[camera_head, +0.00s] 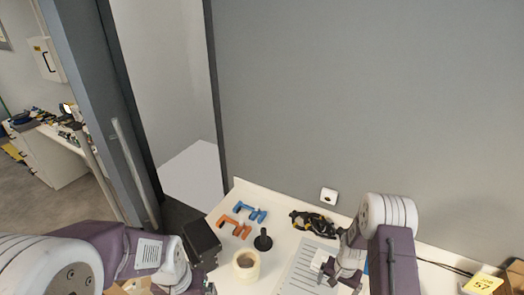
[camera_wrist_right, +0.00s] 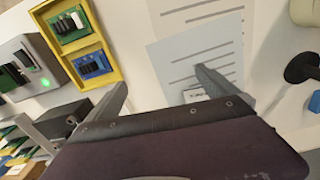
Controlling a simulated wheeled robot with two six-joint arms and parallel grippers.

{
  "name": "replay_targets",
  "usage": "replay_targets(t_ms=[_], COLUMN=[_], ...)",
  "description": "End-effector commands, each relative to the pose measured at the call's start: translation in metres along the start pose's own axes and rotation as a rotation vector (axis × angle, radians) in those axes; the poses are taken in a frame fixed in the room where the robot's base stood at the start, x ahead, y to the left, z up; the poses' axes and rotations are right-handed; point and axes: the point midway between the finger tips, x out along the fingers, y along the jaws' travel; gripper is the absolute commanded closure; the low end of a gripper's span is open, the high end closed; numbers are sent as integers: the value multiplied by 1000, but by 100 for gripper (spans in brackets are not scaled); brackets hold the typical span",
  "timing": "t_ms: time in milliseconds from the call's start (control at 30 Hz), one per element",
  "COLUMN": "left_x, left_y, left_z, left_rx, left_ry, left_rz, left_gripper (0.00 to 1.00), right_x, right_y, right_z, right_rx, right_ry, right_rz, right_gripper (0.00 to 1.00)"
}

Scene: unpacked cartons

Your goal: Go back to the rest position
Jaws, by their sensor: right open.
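My right gripper (camera_wrist_right: 160,88) is open in the right wrist view, with its two fingers wide apart above the white table (camera_wrist_right: 130,45) and printed sheets (camera_wrist_right: 190,58). A small white labelled piece (camera_wrist_right: 194,95) lies by the right-hand finger; nothing is clearly held. In the head view my right gripper (camera_head: 340,268) is over the sheets (camera_head: 300,268). My left arm comes in from the left, ending near a dark block-shaped part (camera_head: 203,240); its fingers cannot be made out.
On the table are orange (camera_head: 235,226) and blue clamps (camera_head: 250,212), a black round-based item (camera_head: 263,240), a tape roll (camera_head: 246,265) and dark cables (camera_head: 313,222). A yellow frame (camera_wrist_right: 75,43) and a grey box with a green light (camera_wrist_right: 28,68) show in the wrist view. A grey wall (camera_head: 370,90) stands behind.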

Motion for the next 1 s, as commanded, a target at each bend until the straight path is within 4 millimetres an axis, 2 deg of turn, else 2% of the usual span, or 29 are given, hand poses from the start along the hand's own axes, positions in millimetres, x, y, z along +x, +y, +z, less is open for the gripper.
replay_targets(t_ms=[167,300,433,533,667,800,900,1000], left_x=[8,13,19,24,31,40,42,40], left_y=[0,0,0,0,-1,-1,-1,-1], left_z=[1,1,2,2,3,4,4,4], left_rx=[0,0,0,0,0,0,0,0], left_ry=[0,0,0,0,0,0,0,0], left_rz=[0,0,0,0,0,0,0,0], left_gripper=[3,3,3,3,3,3,3,3], right_x=[-25,-56,-89,-116,-151,-180,-182,-172], right_y=[-23,-39,-52,-60,-64,-51,-30,-10], right_z=[-22,-32,-31,-22,5,59,105,134], right_rx=[-36,-63,-92,-125,-195,-313,-405,-462], right_ry=[81,143,195,228,260,266,219,144], right_rz=[-32,-60,-85,-103,-121,-124,-100,-67], right_gripper=[2,2,2,2,2,2,2,2])
